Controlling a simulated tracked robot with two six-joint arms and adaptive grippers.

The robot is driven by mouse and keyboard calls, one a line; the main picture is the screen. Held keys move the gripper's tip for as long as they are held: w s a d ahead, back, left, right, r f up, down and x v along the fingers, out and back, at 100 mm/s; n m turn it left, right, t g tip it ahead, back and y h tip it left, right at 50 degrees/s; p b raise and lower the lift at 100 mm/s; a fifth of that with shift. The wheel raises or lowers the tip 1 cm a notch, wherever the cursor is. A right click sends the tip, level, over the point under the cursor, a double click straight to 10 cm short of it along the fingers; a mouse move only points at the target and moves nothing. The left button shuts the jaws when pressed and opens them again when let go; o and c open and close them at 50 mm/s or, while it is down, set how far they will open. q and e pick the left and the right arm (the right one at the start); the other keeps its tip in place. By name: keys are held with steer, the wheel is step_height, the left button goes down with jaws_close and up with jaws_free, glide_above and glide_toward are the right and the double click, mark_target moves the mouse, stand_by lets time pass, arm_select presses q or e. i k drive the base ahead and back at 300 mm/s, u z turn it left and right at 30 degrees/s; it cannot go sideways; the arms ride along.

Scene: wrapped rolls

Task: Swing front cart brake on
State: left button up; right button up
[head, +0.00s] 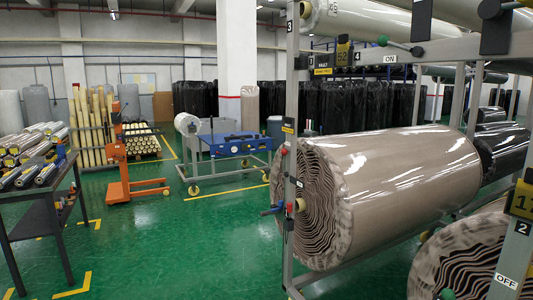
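No part is clearly marked as the front cart or its brake. A wheeled cart (217,180) with a blue unit (238,145) on top stands at mid-distance; no brake lever can be made out on it. The nearer metal rack (289,150) on the right holds wrapped rolls. A red-and-blue fitting (272,210) sits at its lower left post. A rod with a green ball (383,41) and a dark knob (416,51) is near an ON label (390,58). An OFF label (506,282) is at the lower right. Neither gripper can be made out.
A large beige wrapped roll (400,185) fills the middle right. Another roll (455,255) is at lower right. A dark table (42,192) with rolls is at left, an orange lifter (118,160) behind it. Green floor (190,250) is clear between table and rack.

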mark_target(284, 152)
steer(key=z, duration=0.1)
steer(key=i, duration=1.55)
steer(key=u, duration=0.3)
steer(key=i, duration=1.75)
steer(key=z, duration=0.5)
